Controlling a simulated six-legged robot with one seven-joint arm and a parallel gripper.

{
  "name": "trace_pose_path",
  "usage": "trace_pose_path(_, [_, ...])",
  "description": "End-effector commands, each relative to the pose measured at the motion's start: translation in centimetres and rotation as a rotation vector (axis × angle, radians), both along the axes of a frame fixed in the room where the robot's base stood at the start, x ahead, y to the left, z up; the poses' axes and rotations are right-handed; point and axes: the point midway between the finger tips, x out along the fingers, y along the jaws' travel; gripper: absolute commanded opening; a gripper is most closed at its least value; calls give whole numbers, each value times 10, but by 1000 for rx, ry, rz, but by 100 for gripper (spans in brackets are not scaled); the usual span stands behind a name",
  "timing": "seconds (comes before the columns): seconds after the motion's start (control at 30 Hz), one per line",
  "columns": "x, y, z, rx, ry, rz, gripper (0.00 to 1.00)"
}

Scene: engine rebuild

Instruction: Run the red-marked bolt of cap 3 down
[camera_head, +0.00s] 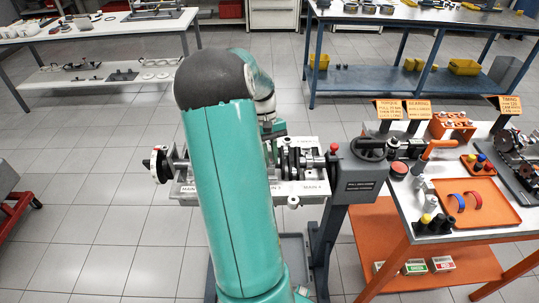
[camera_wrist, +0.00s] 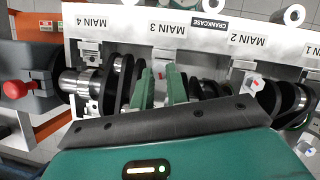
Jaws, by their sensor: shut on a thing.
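In the wrist view my gripper (camera_wrist: 161,80) points down at the crankcase (camera_wrist: 190,42), at the place labelled MAIN 3. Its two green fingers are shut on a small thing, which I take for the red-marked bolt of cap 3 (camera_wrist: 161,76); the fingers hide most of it. How far the bolt sits in the cap cannot be seen. To the right, near MAIN 2, a pale cap (camera_wrist: 252,83) carries a red mark. In the head view my arm covers much of the crankcase (camera_head: 302,188), and the fingertips are hidden.
Dark crankshaft webs (camera_wrist: 118,82) stand close on both sides of the fingers. A grey stand housing with a red knob (camera_wrist: 14,89) is at the left. In the head view, an orange-framed bench (camera_head: 400,215) with an orange tray (camera_head: 490,212) stands at the right.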

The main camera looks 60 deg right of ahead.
Motion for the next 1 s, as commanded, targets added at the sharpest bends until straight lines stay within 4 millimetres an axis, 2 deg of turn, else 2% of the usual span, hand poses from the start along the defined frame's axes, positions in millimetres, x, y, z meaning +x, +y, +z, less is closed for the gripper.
trace_pose_path(1.0, [-10, -3, 2, 0, -2, -966, 0])
